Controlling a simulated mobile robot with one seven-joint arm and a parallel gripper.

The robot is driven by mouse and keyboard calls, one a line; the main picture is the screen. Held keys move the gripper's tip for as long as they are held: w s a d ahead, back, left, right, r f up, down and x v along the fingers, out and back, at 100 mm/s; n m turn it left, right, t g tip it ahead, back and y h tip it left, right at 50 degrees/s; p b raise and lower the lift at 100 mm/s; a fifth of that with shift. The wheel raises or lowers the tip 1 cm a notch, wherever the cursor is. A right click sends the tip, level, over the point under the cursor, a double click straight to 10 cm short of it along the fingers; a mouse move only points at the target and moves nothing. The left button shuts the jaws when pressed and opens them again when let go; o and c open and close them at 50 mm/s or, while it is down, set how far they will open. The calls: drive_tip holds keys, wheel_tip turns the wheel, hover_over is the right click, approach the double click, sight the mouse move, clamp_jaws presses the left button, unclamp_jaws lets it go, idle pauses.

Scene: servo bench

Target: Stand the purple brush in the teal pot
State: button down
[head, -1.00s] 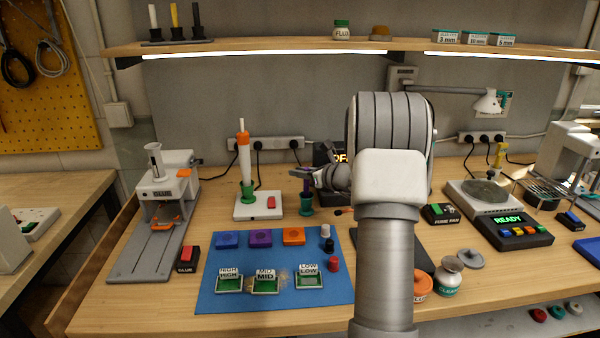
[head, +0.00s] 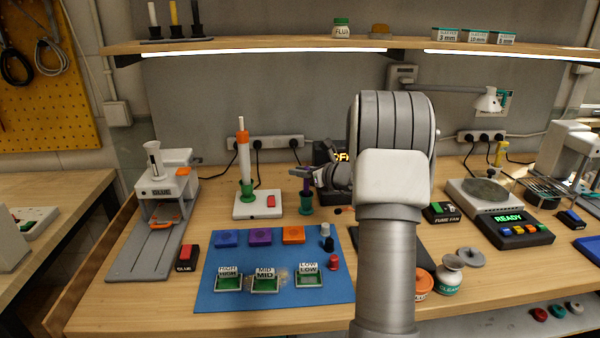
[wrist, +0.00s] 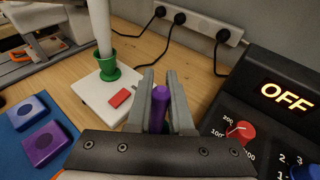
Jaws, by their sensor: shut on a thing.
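The purple brush (head: 306,186) is upright between the fingers of my gripper (head: 303,173). In the wrist view my gripper (wrist: 160,85) is shut on the purple brush (wrist: 159,105), with one grey finger on each side. The teal pot (head: 306,205) stands on the bench directly below the brush in the head view. The brush's lower end meets the pot's mouth in that view; I cannot tell how deep it is inside. The pot is hidden in the wrist view.
A white base (head: 258,210) with a tall orange-and-white tool in a green holder stands close left. A black unit reading OFF (wrist: 275,105) is close right of my gripper. The blue mat (head: 215,293) with trays and coloured blocks lies in front.

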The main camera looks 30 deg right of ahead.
drive_tip(key=c, duration=0.7)
unclamp_jaws()
drive_tip(key=shift+c, duration=0.2)
drive_tip(key=p+v, duration=0.1)
drive_tip(key=v, duration=1.6)
drive_tip(key=shift+s, duration=0.25)
drive_tip(key=shift+r, duration=0.1)
